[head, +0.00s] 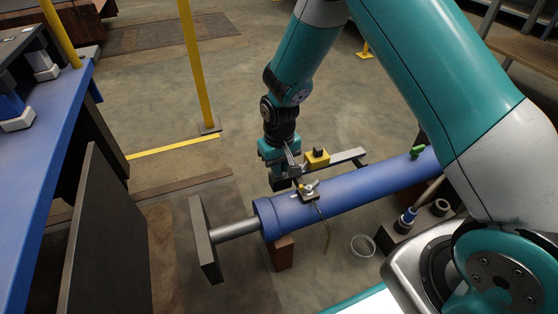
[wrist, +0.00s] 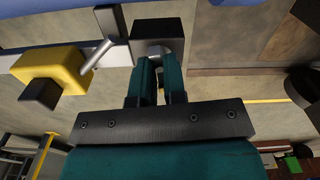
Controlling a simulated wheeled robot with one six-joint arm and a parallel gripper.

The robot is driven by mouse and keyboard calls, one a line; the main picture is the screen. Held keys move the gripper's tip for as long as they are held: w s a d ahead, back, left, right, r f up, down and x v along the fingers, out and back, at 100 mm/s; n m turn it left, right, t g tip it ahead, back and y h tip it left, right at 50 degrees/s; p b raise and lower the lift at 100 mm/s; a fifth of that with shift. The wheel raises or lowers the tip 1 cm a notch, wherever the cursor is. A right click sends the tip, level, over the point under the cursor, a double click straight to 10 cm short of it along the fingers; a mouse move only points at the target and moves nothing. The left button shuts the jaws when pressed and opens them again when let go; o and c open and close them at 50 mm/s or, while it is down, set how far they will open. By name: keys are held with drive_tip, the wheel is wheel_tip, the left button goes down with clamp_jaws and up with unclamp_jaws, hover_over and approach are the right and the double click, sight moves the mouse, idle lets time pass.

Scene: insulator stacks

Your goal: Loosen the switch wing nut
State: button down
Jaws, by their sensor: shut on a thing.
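A blue cylinder (head: 345,193) lies across the head view. A small brass-coloured clamp (head: 305,195) with a wing-shaped metal piece (head: 311,187) sits on its near end. Behind it, a yellow switch block (head: 317,158) with a dark knob is on a pale bar (head: 347,156); the yellow block also shows in the wrist view (wrist: 50,68). My gripper (head: 281,178) points down at the bar's left end. In the wrist view its teal fingers (wrist: 161,72) are shut on a dark block (wrist: 158,32) at the bar's end. A silver rod (wrist: 103,53) stands beside it. I cannot make out the switch's wing nut.
A grey plate (head: 205,240) on a rod is left of the cylinder. A blue table (head: 45,165) stands at the far left, a yellow post (head: 196,65) behind. A small round cup (head: 362,246) is on the floor. A green piece (head: 417,152) is on the cylinder's right part.

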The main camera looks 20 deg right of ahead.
drive_tip(key=n+p, duration=0.4)
drive_tip(key=p, duration=0.1)
drive_tip(key=shift+r, duration=0.3)
drive_tip(key=n+p, duration=0.4)
drive_tip(key=shift+f+n+p, duration=0.1)
drive_tip(key=shift+n+p, duration=0.3)
drive_tip(key=n+p, duration=0.3)
drive_tip(key=n, duration=0.1)
drive_tip(key=shift+n, duration=0.3)
drive_tip(key=shift+f+n+p, duration=0.15)
drive_tip(key=shift+n+p, duration=0.85)
drive_tip(key=shift+n, duration=0.8)
drive_tip(key=c, duration=1.2)
unclamp_jaws()
